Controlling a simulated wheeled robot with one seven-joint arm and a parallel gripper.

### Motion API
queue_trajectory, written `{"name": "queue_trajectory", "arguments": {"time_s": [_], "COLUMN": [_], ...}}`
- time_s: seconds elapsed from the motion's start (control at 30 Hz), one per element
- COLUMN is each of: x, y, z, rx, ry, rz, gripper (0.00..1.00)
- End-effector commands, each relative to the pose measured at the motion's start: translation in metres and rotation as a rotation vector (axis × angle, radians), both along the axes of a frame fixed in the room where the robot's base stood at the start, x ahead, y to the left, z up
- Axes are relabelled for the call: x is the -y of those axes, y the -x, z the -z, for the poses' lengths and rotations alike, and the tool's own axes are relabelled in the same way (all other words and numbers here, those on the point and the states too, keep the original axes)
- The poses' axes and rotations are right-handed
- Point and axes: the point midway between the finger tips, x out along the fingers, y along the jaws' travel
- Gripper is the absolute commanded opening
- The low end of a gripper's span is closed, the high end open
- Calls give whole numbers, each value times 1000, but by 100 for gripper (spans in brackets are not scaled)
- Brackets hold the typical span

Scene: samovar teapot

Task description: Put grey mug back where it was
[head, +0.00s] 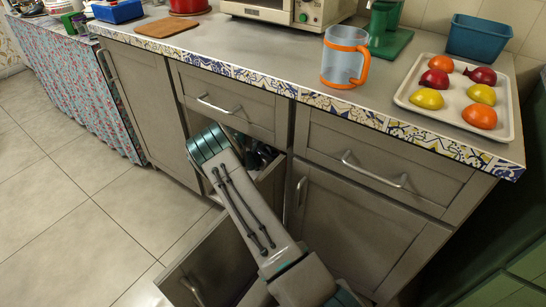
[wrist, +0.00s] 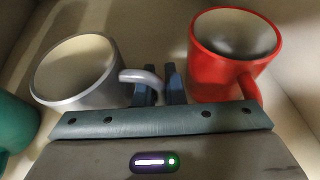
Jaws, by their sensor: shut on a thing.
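The grey mug (wrist: 75,75) is at the left in the wrist view, its opening facing up and towards me. My gripper (wrist: 162,78) is at its handle (wrist: 140,76), the fingers shut on it. A red mug (wrist: 230,50) stands just right of the fingers, with a small gap from the grey mug. In the head view my arm reaches down into an opened part of the cabinet, and my gripper and both mugs are hidden there. Whether the grey mug's base touches the surface below cannot be told.
A green object (wrist: 14,125) is at the wrist view's left edge. An open drawer front (head: 215,262) juts out below the counter. An orange-rimmed clear mug (head: 345,57), a fruit tray (head: 408,92) and a cutting board (head: 166,27) sit on the counter. Floor at left is clear.

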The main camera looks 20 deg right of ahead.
Motion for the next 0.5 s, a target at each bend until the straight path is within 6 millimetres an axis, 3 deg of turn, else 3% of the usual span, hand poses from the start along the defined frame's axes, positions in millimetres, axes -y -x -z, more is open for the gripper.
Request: {"name": "queue_trajectory", "arguments": {"time_s": [0.13, 0.17, 0.2, 0.5], "x": [0, 0, 0, 0], "y": [0, 0, 0, 0], "z": [2, 1, 1, -2], "rx": [1, 0, 0, 0], "ry": [0, -1, -1, -1], "rz": [0, 0, 0, 0], "gripper": [0, 18, 19, 19]}}
